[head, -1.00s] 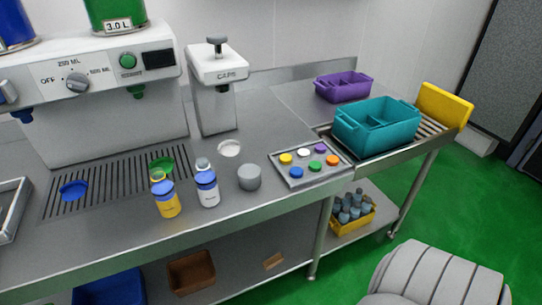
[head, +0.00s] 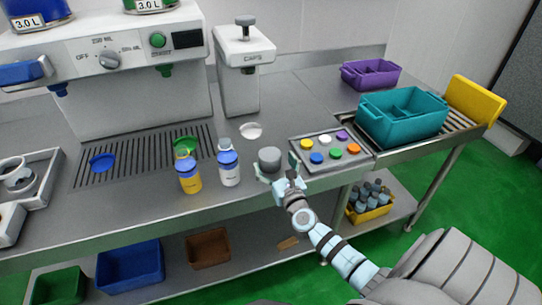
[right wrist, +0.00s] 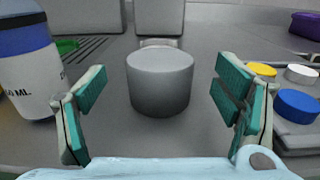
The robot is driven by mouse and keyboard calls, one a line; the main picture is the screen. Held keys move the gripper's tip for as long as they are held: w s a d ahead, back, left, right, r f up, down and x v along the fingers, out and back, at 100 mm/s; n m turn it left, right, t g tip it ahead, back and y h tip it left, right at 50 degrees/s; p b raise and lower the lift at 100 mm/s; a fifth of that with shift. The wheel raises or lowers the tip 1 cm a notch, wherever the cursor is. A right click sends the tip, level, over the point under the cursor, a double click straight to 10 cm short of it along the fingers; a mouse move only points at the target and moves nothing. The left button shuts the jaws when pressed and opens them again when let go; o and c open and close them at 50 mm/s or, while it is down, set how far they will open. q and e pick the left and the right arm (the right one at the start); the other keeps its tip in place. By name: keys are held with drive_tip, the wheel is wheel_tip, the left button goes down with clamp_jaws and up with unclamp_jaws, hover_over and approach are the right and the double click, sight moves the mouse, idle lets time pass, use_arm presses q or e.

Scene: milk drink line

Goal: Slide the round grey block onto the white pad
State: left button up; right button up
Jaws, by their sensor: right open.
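The round grey block (head: 270,155) stands upright on the steel counter, right of the white-and-blue bottle. The white pad (head: 251,131) is a flat round disc on the counter, behind and slightly left of the block. My right gripper (head: 279,173) is open at the near side of the block. In the right wrist view the block (right wrist: 160,85) stands centred between the two teal-padded fingers (right wrist: 160,98), with a gap on each side. The pad is mostly hidden behind the block there. My left gripper is not in view.
A white-and-blue bottle (head: 228,163) and a yellow one (head: 188,172) stand left of the block. A tray of coloured caps (head: 345,157) lies close on its right. The caps dispenser (head: 241,75) stands behind the pad. The counter between block and pad looks clear.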

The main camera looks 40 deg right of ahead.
sight(266, 148)
drive_tip(key=x, duration=0.3)
drive_tip(key=shift+w+f+b, duration=0.2)
drive_tip(key=shift+w+b, duration=0.05)
drive_tip(key=shift+b, duration=0.15)
drive_tip(key=shift+w+d+r, duration=0.15)
drive_tip(key=shift+w+d, duration=0.05)
drive_tip(key=shift+w, duration=0.25)
drive_tip(key=c, duration=1.5)
drive_tip(key=shift+o, duration=0.2)
drive_tip(key=b+x, duration=0.3)
drive_tip(key=x, duration=0.2)
drive_tip(key=shift+w, duration=0.25)
drive_tip(key=shift+w+d, duration=0.1)
drive_tip(key=shift+w, duration=0.1)
